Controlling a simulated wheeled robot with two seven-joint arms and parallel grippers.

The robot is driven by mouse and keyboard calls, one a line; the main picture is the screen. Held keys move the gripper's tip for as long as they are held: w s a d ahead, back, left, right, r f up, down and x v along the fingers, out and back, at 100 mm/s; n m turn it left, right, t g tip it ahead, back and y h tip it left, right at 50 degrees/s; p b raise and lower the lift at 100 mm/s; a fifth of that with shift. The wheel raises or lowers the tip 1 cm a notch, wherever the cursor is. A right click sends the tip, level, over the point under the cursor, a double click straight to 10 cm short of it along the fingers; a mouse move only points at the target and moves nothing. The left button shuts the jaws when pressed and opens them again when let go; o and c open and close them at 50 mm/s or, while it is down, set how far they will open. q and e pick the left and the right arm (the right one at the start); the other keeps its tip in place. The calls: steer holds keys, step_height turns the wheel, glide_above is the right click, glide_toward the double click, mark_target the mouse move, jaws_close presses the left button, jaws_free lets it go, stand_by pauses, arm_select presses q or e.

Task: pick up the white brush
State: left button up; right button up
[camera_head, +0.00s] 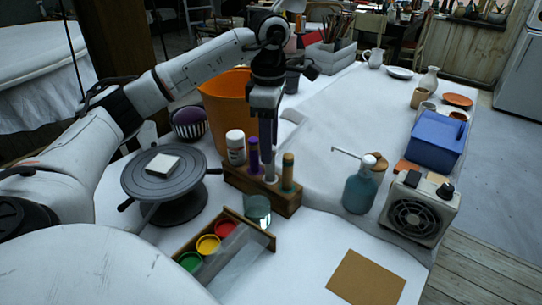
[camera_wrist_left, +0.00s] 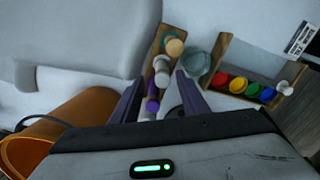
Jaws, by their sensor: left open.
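A wooden rack (camera_head: 283,203) stands on the white table and holds upright brushes. The white brush (camera_head: 270,178) is in its middle, mostly hidden behind my gripper in the head view; its pale round top shows in the left wrist view (camera_wrist_left: 161,65). A purple brush (camera_head: 253,155) is left of it and a green one with a tan top (camera_head: 287,172) is right of it. My left gripper (camera_head: 268,155) points down over the rack, open. In the left wrist view, its fingers (camera_wrist_left: 160,88) stand on both sides of the rack's line of brushes. Contact cannot be told.
A glass jar (camera_head: 257,210) and a paint tray (camera_head: 269,239) are in front. A turntable (camera_head: 140,180) stands left, a soap dispenser (camera_head: 359,190) right.

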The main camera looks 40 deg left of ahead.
arm_select(q)
steer(key=f, duration=0.5)
steer(key=shift+s+d, duration=0.1)
steer(key=shift+d, duration=0.1)
steer(key=shift+r, duration=0.1)
jaws_close()
step_height(320, 180, up, 10)
steer(key=shift+p, duration=0.5)
